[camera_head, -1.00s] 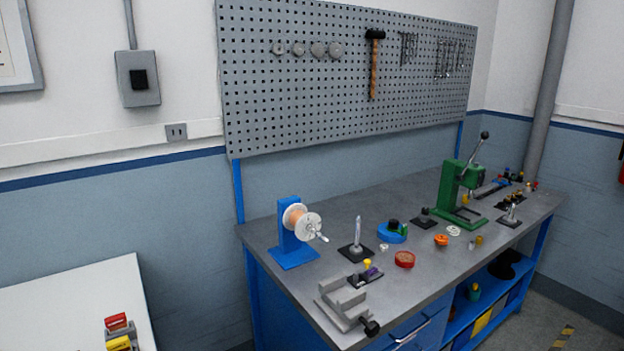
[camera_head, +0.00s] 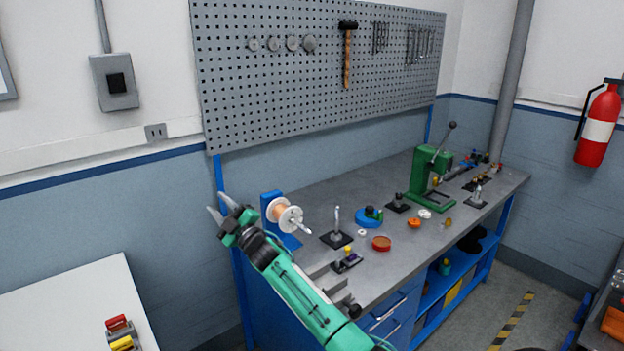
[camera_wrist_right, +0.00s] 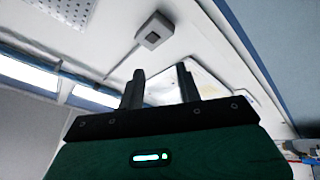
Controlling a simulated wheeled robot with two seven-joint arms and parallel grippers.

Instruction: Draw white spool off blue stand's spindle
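The white spool (camera_head: 285,215) with a copper-coloured winding sits on the spindle (camera_head: 304,229) of the blue stand (camera_head: 270,205), at the left end of the workbench in the head view. The spindle's tip sticks out past the spool's front face. My right gripper (camera_head: 222,206) is in the air left of the stand, apart from the spool, fingers pointing up and left. Its fingers are spread with nothing between them, and the right wrist view shows them apart too (camera_wrist_right: 160,85). My right arm hides part of the bench's front left. My left gripper is in neither view.
A pegboard (camera_head: 320,75) stands behind. A white table (camera_head: 70,300) is at lower left.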

